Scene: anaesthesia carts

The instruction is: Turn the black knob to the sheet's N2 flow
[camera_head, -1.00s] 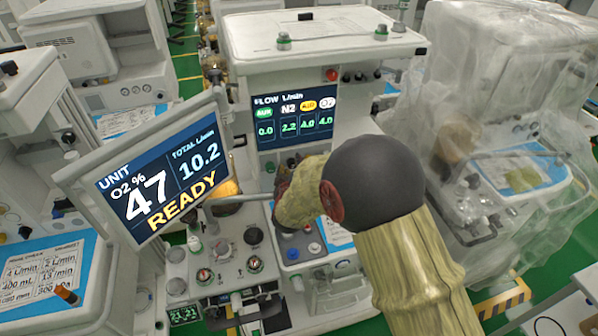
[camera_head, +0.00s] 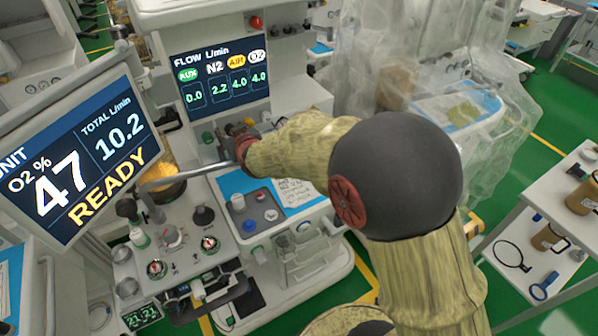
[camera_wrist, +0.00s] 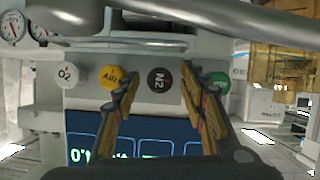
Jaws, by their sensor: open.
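The black N2 knob (camera_wrist: 159,81) shows in the wrist view, its lettering turned sideways. My gripper (camera_wrist: 160,77) is open, with one finger on each side of the knob. I cannot tell whether the fingers touch it. The yellow AIR knob (camera_wrist: 111,77) is just left of the left finger, and the green AUX knob (camera_wrist: 218,83) is partly behind the right finger. The flow display (camera_head: 220,80) reads AUX 0.0, N2 2.2, AIR 4.0 and O2 4.0. In the head view my arm hides most of the knob row.
The white O2 knob (camera_wrist: 66,75) is at the left of the row. A tilted monitor (camera_head: 80,155) reads O2 47 %, total 10.2 L/min, READY. A printed sheet (camera_head: 285,190) lies on the cart, its text too small to read. A plastic-covered cart (camera_head: 470,110) stands to the right.

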